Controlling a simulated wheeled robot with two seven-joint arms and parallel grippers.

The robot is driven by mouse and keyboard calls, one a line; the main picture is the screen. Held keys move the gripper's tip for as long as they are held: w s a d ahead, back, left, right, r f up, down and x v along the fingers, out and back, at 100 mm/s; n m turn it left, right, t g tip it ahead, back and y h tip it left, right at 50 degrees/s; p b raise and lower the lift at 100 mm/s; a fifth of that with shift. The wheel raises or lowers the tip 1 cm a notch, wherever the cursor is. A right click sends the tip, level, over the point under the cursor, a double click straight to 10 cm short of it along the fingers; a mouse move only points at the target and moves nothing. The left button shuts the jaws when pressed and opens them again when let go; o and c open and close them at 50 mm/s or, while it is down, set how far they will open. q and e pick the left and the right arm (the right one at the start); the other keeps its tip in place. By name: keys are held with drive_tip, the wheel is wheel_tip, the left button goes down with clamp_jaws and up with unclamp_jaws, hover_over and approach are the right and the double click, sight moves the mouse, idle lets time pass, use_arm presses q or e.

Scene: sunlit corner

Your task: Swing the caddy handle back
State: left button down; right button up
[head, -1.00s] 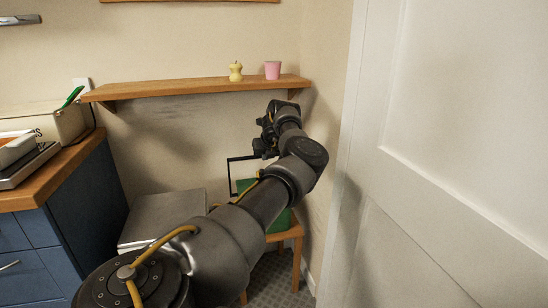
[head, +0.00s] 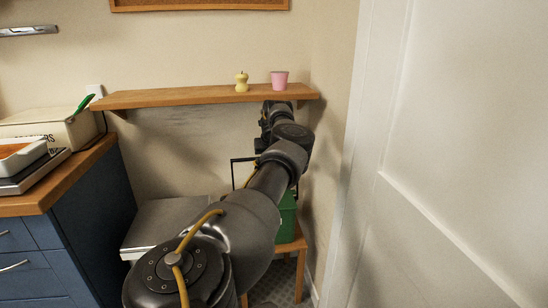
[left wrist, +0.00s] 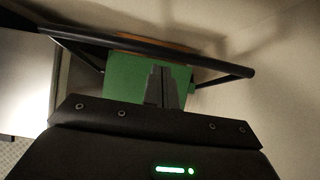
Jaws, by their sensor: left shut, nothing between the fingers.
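The green caddy (head: 287,222) stands on a small wooden stool in the corner, largely hidden behind my left arm in the head view. Its black handle (head: 233,172) stands up, with the left part showing beside my arm. In the left wrist view the handle bar (left wrist: 150,48) crosses above the green caddy (left wrist: 125,78), with side arms running down to it. My left gripper (left wrist: 161,72) is shut and empty, its fingertips just below the bar in that picture. I cannot tell whether they touch it. In the head view the left gripper is mostly hidden by its own arm.
The wooden stool (head: 290,247) is close to the right wall. A grey box (head: 165,222) stands at left, beside a blue cabinet (head: 85,220). A white door (head: 450,150) fills the right.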

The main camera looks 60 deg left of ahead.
use_arm(q)
drive_tip(key=shift+s, duration=0.2)
drive_tip(key=shift+r, duration=0.1)
drive_tip(key=v, duration=0.7)
idle(0.7)
